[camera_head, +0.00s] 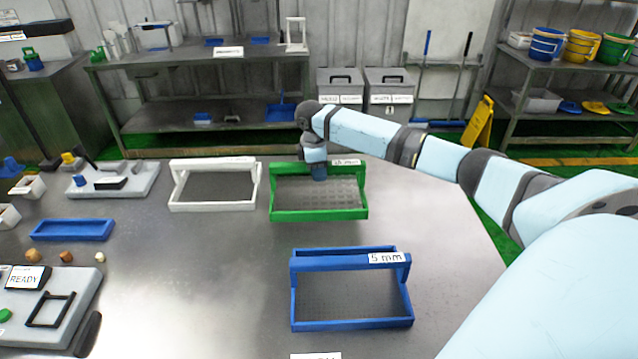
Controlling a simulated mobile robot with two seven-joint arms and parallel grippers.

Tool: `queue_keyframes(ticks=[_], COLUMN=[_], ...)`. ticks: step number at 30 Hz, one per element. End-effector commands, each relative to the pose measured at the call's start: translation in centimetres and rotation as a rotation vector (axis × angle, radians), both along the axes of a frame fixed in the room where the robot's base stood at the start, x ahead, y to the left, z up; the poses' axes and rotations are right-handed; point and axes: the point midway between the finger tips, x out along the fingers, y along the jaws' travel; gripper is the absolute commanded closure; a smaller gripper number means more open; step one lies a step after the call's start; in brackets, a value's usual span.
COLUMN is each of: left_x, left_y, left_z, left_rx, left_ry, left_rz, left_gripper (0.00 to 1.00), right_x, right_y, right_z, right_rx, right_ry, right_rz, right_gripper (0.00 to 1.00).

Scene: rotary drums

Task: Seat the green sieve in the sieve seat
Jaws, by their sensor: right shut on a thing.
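The green sieve (320,215) is at the back middle of the table, with a mesh floor and a raised green handle bar carrying a white label. My right gripper (318,173) reaches down to the handle bar from above and is shut on it; the wrist hides part of the bar. I cannot tell if the sieve rests on the table or hangs just above it. I cannot surely make out the sieve seat; a grey unit with a READY display and a black frame (50,309) is at the lower left. My left gripper is not in view.
A white sieve (212,207) stands close left of the green one. A blue sieve (352,325) marked 5 mm stands in front. A blue tray (72,229), small round pieces and another grey unit (135,181) are at left. The table between them is clear.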

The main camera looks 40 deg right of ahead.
Motion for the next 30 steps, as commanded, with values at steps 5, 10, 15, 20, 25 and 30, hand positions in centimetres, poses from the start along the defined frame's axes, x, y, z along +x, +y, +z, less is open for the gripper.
queue_keyframes(ticks=[5, 10, 15, 20, 25, 30], left_x=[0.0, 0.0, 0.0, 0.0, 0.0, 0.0], left_y=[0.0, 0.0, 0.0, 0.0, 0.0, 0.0], left_z=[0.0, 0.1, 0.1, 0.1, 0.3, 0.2], left_rx=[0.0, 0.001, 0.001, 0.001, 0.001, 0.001], left_ry=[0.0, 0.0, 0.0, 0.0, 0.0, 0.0], left_rz=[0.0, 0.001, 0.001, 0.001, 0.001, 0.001], left_gripper=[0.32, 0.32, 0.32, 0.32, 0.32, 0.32], right_x=[0.1, 0.0, 0.0, 0.0, 0.0, 0.0], right_y=[0.1, 0.1, 0.0, 0.0, 0.0, 0.0], right_z=[-0.9, -3.2, -4.6, -4.6, -4.9, -5.0], right_rx=[0.001, 0.001, 0.001, 0.0, 0.001, 0.001], right_ry=[-0.002, 0.0, -0.002, -0.003, -0.002, -0.001], right_rz=[0.0, 0.0, -0.001, 0.0, 0.0, 0.0], right_gripper=[1.0, 1.0, 1.0, 1.0, 1.0, 0.47])
